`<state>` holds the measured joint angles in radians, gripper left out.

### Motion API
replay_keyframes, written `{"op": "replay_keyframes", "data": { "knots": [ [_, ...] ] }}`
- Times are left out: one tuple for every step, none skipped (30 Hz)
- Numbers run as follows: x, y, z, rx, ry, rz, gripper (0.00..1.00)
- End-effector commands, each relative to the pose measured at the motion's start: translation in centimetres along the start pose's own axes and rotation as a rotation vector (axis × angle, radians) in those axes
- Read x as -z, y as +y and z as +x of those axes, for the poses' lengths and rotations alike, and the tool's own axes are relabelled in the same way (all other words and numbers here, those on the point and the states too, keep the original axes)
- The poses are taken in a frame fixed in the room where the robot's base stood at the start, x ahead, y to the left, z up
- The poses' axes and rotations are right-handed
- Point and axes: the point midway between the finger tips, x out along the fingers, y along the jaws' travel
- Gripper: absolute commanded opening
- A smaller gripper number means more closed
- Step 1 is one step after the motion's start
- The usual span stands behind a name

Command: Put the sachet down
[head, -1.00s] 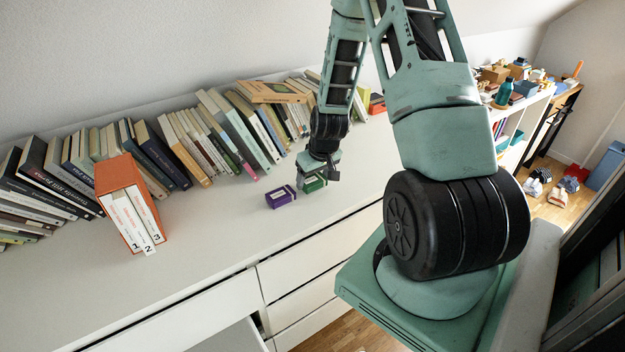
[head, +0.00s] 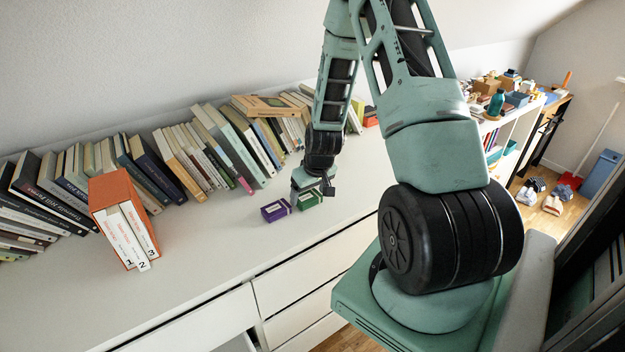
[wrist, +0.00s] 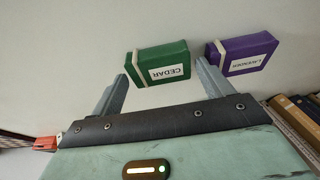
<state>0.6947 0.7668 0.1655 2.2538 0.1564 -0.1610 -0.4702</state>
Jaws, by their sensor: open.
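A green sachet labelled CEDAR (wrist: 157,63) with a pale band lies on the white dresser top (head: 215,240). It also shows in the head view (head: 310,201), partly hidden under my gripper (head: 310,184). In the wrist view my gripper (wrist: 163,72) is open, its two fingers apart at either side of the green sachet's near edge. Nothing is clearly held. I cannot tell whether a finger touches it. A purple sachet labelled LAVENDER (wrist: 241,53) lies beside it, close to one finger, and it also shows in the head view (head: 276,210).
A row of leaning books (head: 170,160) lines the wall behind. An orange slipcase with white volumes (head: 108,189) stands at left. Below the dresser's front edge are drawers (head: 290,280), one partly open at the bottom. Bare dresser top lies left of the sachets.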

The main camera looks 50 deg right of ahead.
Motion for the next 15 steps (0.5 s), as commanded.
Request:
{"op": "replay_keyframes", "data": {
  "knots": [
    [0.1, 0.1, -0.6, -0.001, 0.003, 0.0, 0.79],
    [0.1, 0.1, -1.1, -0.002, 0.003, 0.0, 0.79],
    [0.1, 0.1, -1.7, -0.002, 0.004, 0.0, 0.79],
    [0.1, 0.1, -2.2, -0.003, 0.004, 0.0, 0.79],
    [0.1, 0.1, -2.8, -0.002, 0.004, 0.0, 0.79],
    [0.1, 0.1, -3.6, -0.003, 0.005, 0.0, 0.79],
    [0.1, 0.1, -4.1, -0.003, 0.005, 0.0, 0.79],
    [0.0, 0.0, -4.7, -0.002, 0.004, 0.0, 0.79],
    [0.1, 0.1, -5.5, -0.003, 0.006, 0.0, 0.79],
    [0.1, 0.1, -6.1, -0.002, 0.005, -0.001, 0.79],
    [0.1, 0.0, -6.6, -0.002, 0.005, -0.001, 0.79],
    [0.1, 0.1, -7.3, -0.002, 0.005, -0.001, 0.79],
    [0.1, 0.1, -7.8, -0.002, 0.004, 0.0, 0.79],
    [0.1, 0.1, -8.3, -0.002, 0.005, 0.0, 0.79],
    [0.1, 0.1, -8.9, -0.002, 0.004, 0.0, 0.79]
  ]
}}
